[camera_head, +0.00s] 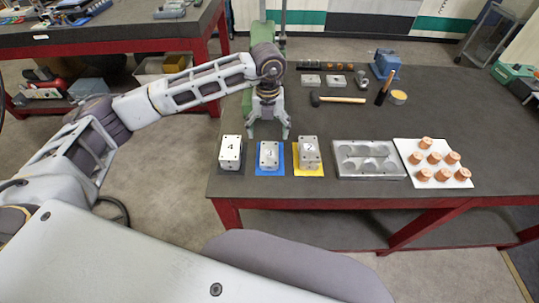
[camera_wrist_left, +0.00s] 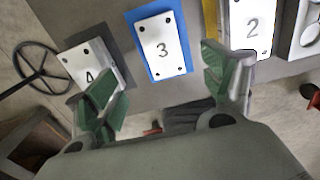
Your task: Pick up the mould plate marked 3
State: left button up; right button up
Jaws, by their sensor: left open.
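The mould plate marked 3 (camera_wrist_left: 163,49) is a white block with screw holes at its corners, on a blue mat (camera_wrist_left: 135,38). In the head view the same plate (camera_head: 269,155) is the middle one of three in a row, on its blue mat (camera_head: 261,173). My left gripper (camera_head: 268,136) points down with open, empty jaws, just behind and above this plate. In the left wrist view its green-padded fingers (camera_wrist_left: 160,92) are spread wide, with plate 3 lying beyond the gap between them. The left finger overlaps plate 4 in that view. My right gripper is not visible.
The plate marked 4 (camera_head: 230,152) stands to the left on a dark mat, and the plate marked 2 (camera_head: 308,155) to the right on a yellow mat. Further right are a metal cavity block (camera_head: 368,172) and copper cylinders on a white board (camera_head: 407,150). A hammer (camera_head: 337,99) lies behind.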

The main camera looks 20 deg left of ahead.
pick_arm(q)
send_over(270, 153)
jog(key=f, duration=0.5)
jog(key=shift+a+f+p, duration=0.2)
jog(key=shift+a+p, duration=0.1)
jog(key=shift+p, duration=0.05)
jog(key=shift+f, duration=0.5)
jog(key=shift+f, duration=0.1)
jog(key=shift+d+f+p, duration=0.2)
jog(key=shift+f+p, duration=0.6)
jog(key=shift+f, duration=1.7)
jog(key=c, duration=1.5)
jog(key=shift+r, duration=0.1)
